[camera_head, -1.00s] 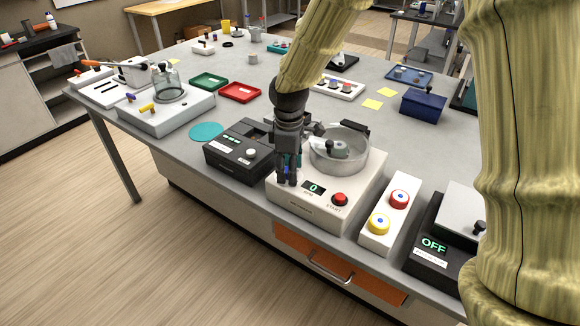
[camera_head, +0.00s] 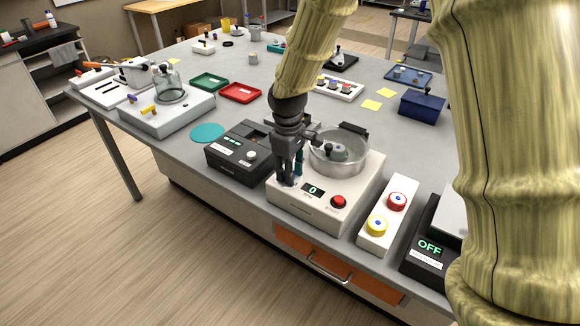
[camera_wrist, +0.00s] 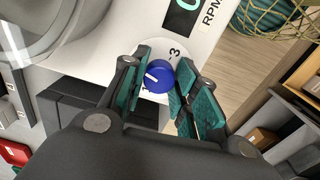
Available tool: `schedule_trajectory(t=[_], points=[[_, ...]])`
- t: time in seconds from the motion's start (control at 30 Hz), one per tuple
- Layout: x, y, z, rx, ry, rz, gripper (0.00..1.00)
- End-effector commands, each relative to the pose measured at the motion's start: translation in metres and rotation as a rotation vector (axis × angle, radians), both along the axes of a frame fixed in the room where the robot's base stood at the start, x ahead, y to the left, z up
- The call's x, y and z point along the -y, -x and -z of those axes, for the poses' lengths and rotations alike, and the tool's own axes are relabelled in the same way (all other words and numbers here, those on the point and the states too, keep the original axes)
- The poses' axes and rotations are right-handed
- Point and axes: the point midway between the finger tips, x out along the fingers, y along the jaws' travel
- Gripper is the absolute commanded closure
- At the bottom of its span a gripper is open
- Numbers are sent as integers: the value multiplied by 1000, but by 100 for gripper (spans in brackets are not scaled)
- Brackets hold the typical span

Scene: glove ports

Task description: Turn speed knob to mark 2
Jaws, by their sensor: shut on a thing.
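The speed knob is a small blue cap (camera_wrist: 160,75) with a white pointer line, in the wrist view. A "3" is printed on the panel just above and right of it; other marks are mostly hidden by the fingers. The pointer faces left, away from the "3"; its exact mark is unclear. My gripper (camera_wrist: 157,88) has its teal-padded fingers on either side of the knob, shut on it. In the head view my gripper (camera_head: 289,176) comes down on the left front of the white centrifuge (camera_head: 310,212). The knob is hidden there. The display (camera_head: 313,190) reads 0.
A red start button (camera_head: 339,202) sits right of the display, and a round metal bowl (camera_head: 338,160) is behind. A black device (camera_head: 238,150) stands close on the left. A white box with red and yellow buttons (camera_head: 382,228) stands on the right.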

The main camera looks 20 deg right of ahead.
Motion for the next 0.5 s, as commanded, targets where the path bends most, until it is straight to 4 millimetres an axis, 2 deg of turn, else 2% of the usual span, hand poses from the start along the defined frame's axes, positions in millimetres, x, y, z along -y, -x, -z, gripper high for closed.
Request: schedule_trajectory(t=[0.27,0.3,0.4,0.5], points=[[0,-1,-1,4,-1,6,94],[0,-1,-1,4,-1,6,69],[0,-1,-1,4,-1,6,50],[0,-1,0,3,0,6,49]])
